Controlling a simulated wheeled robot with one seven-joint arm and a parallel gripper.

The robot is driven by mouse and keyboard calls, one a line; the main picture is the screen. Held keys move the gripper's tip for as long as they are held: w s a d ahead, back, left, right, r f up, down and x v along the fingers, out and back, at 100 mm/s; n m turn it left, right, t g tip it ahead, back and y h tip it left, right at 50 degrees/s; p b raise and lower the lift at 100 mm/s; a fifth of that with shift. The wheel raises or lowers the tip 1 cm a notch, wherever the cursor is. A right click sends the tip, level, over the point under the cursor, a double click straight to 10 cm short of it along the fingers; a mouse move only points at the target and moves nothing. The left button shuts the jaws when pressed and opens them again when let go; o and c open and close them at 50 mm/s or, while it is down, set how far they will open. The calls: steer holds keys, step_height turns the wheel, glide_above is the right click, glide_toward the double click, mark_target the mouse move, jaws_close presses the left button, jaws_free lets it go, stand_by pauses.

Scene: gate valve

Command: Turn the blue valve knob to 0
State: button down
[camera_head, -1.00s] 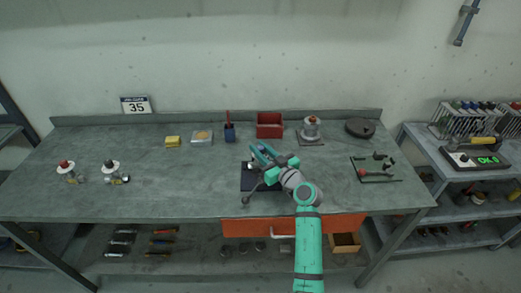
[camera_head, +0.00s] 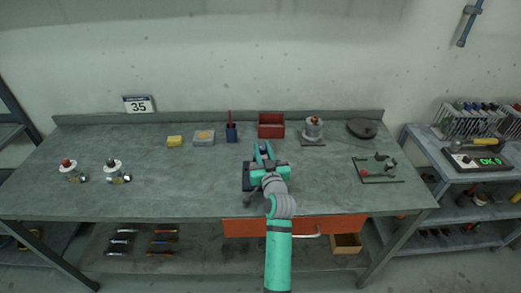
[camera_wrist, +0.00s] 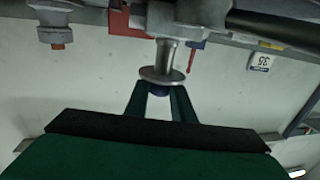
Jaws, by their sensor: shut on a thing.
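My gripper is shut on the knob. There my gripper and arm hide most of the valve. The knob's angle and any marks on it cannot be read.
Valves with a red (camera_head: 67,163) and a black knob (camera_head: 112,163) stand at left on the bench (camera_head: 200,195). The left-middle bench is clear.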

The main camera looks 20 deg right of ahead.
steer(key=shift+a+f, duration=0.2)
stand_by(0.4)
steer(key=c, duration=1.5)
jaws_free()
steer(key=shift+w+a, duration=0.1)
steer(key=shift+r, duration=0.1)
steer(key=s, duration=0.6)
steer(key=s+a, duration=0.1)
steer(key=s, duration=0.3)
steer(key=shift+s+a, duration=0.1)
steer(key=shift+s, duration=0.3)
